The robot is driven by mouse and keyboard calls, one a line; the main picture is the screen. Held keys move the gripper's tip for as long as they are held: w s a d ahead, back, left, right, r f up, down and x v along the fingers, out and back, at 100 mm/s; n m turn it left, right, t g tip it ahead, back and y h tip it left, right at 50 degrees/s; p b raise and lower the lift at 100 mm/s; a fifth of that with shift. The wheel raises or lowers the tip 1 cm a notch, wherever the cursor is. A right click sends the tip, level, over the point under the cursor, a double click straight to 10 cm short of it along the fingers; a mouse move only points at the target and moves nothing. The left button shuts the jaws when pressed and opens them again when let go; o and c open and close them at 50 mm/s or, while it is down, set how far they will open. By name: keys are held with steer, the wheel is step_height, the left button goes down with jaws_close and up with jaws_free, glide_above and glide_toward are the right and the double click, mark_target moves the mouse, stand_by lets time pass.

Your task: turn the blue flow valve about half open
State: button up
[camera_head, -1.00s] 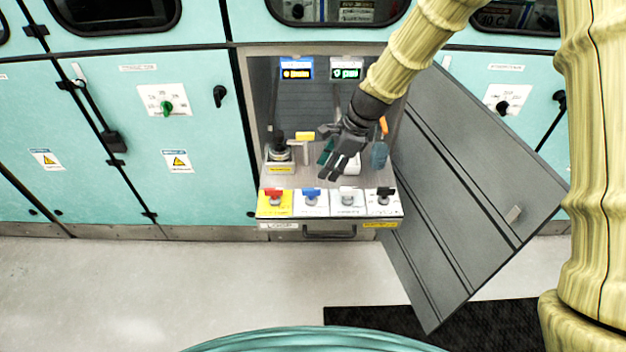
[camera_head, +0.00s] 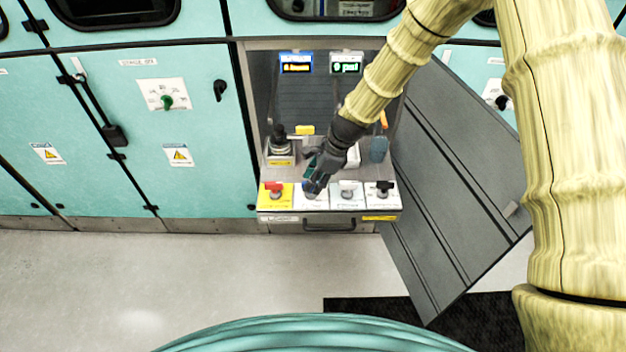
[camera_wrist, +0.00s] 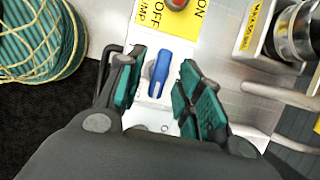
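The blue flow valve (camera_wrist: 160,72) shows in the wrist view as a blue lever handle on a white label plate. It lies between the two teal-padded fingers of my gripper (camera_wrist: 158,90), with a gap on each side. My gripper is open around the handle and I see no contact. In the head view my gripper (camera_head: 315,176) is over the front valve panel at the blue valve's place and hides most of that valve.
A white valve (camera_head: 347,190) and a black valve (camera_head: 384,187) sit to the right. Two displays (camera_head: 296,64) are at the back. An open grey door (camera_head: 455,175) stands at the right.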

steer(key=shift+a+f, duration=0.15)
steer(key=shift+f, duration=0.2)
jaws_close()
steer(key=shift+n, duration=0.3)
steer(key=n+g+p, duration=0.1)
steer(key=n, duration=0.2)
steer(key=shift+w+n+g, duration=0.15)
steer(key=shift+n+g, duration=0.15)
steer(key=shift+n+g+h+p, duration=0.25)
steer(key=shift+n+g+h, duration=0.1)
steer(key=shift+n, duration=0.8)
steer(key=shift+n+g+h+p, duration=0.25)
steer(key=shift+n+g, duration=0.1)
steer(key=shift+n, duration=0.8)
